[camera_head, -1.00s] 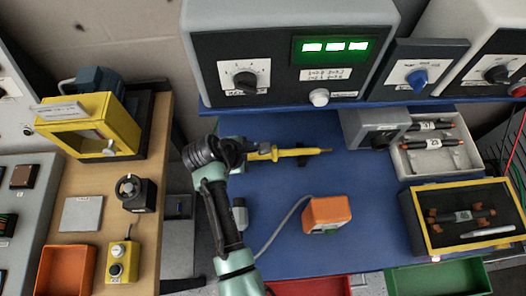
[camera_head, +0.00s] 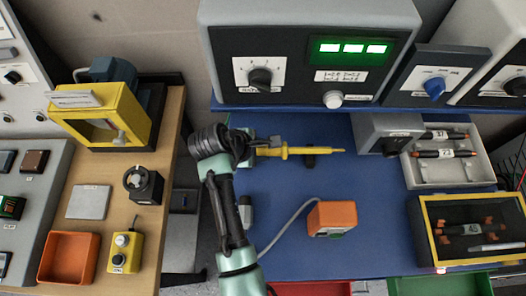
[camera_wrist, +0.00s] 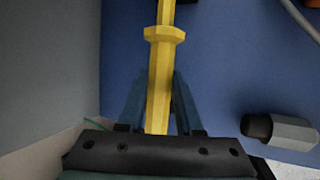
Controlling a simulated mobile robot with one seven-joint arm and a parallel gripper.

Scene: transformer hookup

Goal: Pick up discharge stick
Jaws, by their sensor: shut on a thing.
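The yellow discharge stick (camera_head: 312,151) lies level over the blue bench mat, with its thin tip pointing right. A small black rest (camera_head: 310,161) shows at the stick; I cannot tell whether they touch. My gripper (camera_head: 264,149) is at the stick's left end. In the wrist view the stick (camera_wrist: 160,78) runs up between my two fingers, with a wider collar above them. My gripper (camera_wrist: 156,105) is shut on its yellow shaft. The stick's rear end is hidden by my gripper.
An orange box (camera_head: 332,217) with a grey cable sits below the stick. A grey-and-black cylinder (camera_wrist: 280,129) lies right of my fingers. A grey tray (camera_head: 450,170) and a yellow-framed box (camera_head: 470,228) stand right. The instrument cabinet (camera_head: 310,50) borders the back.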

